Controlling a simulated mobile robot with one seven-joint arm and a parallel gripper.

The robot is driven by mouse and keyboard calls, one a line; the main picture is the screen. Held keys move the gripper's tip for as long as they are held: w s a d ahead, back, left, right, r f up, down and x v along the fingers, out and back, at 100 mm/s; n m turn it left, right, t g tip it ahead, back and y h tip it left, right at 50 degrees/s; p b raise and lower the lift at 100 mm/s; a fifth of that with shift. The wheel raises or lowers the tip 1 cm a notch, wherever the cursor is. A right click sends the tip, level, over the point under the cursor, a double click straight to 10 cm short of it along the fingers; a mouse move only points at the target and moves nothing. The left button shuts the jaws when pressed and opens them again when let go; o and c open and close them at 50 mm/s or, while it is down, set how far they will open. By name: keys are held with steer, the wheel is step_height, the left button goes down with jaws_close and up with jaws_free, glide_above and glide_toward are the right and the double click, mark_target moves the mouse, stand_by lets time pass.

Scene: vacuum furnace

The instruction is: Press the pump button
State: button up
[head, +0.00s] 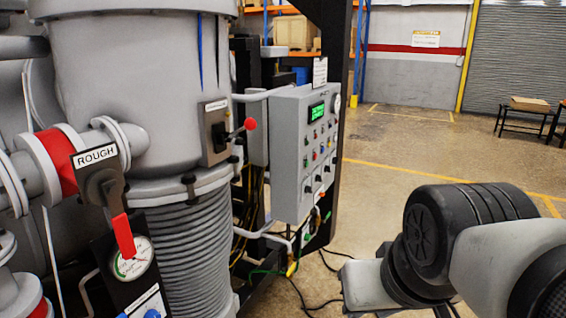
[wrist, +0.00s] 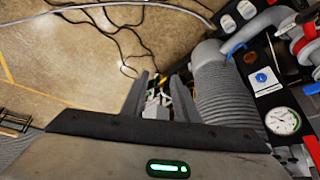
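The grey control panel (head: 290,150) stands right of the large grey vessel in the head view. Its front has a green lit display (head: 316,111) and several small coloured buttons and knobs. Their labels are too small to read, so I cannot tell which is the pump button. My gripper (wrist: 160,95) shows in the wrist view with its two fingers apart and nothing held between them. Cables and small parts show beyond the gap. In the head view my arm is at the lower right, apart from the panel; its fingers cannot be made out there.
A ROUGH valve with a red handle (head: 124,236) and a round gauge (head: 132,258) are at the left. A red-knobbed lever (head: 250,124) sticks out beside the panel. A ribbed hose (wrist: 222,95) is right of my gripper. Cables lie on the floor; open floor is to the right.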

steer(key=shift+s+a, duration=0.15)
steer(key=shift+s, duration=0.15)
jaws_close()
steer(key=shift+w, duration=0.1)
stand_by(1.5)
